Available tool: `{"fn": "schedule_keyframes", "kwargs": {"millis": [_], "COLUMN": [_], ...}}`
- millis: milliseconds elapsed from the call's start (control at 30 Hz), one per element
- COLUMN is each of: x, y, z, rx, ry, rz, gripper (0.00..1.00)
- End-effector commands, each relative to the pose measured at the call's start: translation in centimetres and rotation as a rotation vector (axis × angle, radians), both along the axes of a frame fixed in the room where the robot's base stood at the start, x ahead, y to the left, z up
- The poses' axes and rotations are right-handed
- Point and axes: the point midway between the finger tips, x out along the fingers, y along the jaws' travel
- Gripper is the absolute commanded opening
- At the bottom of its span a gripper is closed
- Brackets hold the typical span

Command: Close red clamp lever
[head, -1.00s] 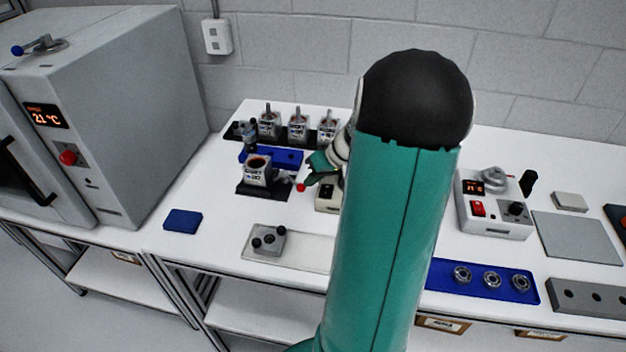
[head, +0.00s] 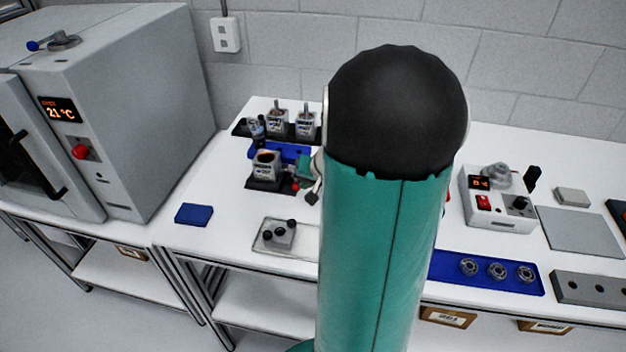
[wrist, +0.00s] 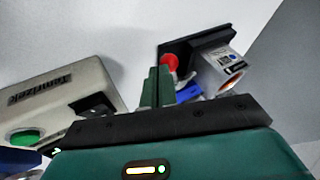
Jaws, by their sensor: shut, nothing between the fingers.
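The red clamp lever's round knob (head: 296,186) shows at the front right edge of a black fixture (head: 254,184). A grey servo housing (head: 267,165) with a label stands on that fixture. In the wrist view the red knob (wrist: 171,62) is just beyond the tips of my gripper (wrist: 155,75), whose two green fingers are shut together and empty. Whether they touch the knob I cannot tell. The lever's shaft is mostly hidden. In the head view my gripper (head: 303,168) is right beside the fixture, partly hidden by my arm.
A beige device with a green button (wrist: 25,137) is close left of my fingers in the wrist view. Several servo units (head: 278,122) stand behind the fixture, with a blue block (head: 290,150) between. A grey block with black knobs (head: 279,235) sits in front. A grey oven stands left.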

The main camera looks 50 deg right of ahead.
Motion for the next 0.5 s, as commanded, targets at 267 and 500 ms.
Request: {"fn": "schedule_keyframes", "kwargs": {"millis": [267,500], "x": [0.9,1.3], "y": [1.5,2.2], "z": [0.1,0.1], "rx": [-0.003,-0.002], "ry": [-0.002,0.000], "rz": [-0.167,-0.162], "gripper": [0.00,0.00]}}
